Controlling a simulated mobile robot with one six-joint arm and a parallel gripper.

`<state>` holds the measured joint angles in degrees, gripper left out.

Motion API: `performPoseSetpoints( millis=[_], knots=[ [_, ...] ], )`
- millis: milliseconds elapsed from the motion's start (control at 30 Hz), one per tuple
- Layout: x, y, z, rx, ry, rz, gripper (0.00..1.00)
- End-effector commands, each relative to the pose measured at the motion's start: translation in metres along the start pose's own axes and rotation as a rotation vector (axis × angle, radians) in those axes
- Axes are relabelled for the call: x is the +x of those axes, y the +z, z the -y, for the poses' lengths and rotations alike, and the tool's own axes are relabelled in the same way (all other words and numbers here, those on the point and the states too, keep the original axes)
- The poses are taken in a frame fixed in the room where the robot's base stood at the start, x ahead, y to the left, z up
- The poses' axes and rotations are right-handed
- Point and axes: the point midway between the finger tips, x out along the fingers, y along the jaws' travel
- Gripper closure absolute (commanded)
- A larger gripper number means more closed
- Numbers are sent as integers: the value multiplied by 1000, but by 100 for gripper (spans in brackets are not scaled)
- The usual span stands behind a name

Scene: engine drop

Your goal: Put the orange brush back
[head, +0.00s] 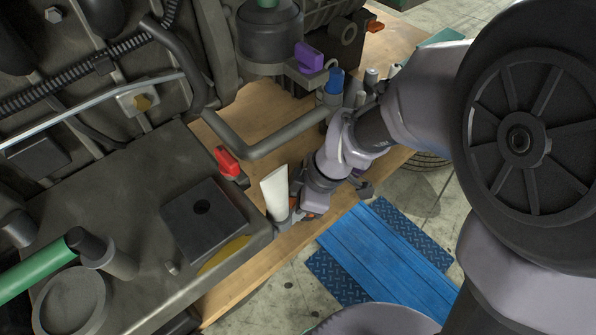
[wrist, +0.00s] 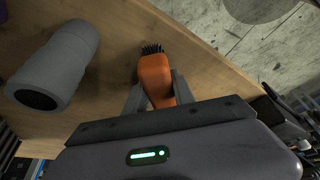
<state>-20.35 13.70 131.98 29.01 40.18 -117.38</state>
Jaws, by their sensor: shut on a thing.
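The orange brush (wrist: 154,74) with dark bristles lies between the two fingers of my gripper (wrist: 158,88) in the wrist view. The gripper is shut on its orange body, and the bristles point away from my wrist. In the head view my gripper (head: 296,205) is low over the front edge of the wooden bench (head: 240,275), beside a white tapered piece. Only small orange patches show there, partly hidden by the gripper. I cannot tell whether the brush touches the bench.
A large dark engine (head: 130,190) fills the left. The white piece (head: 274,192), a red clip (head: 228,162), a purple part (head: 309,57) and a blue-topped item (head: 334,82) are nearby. A blue ramp (head: 385,260) lies on the floor.

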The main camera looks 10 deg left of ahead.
Motion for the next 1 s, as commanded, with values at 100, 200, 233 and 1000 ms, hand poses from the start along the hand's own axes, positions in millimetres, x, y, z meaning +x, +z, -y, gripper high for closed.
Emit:
performPoseSetpoints(
  millis=[100, 200, 233, 1000],
  knots=[
    [2, 1, 0, 0, 0, 0, 100],
    [4, 2, 0, 0, 0, 0, 100],
    [4, 2, 0, 0, 0, 0, 100],
    [-7, 2, -1, 1, 2, -1, 44]
  ],
)
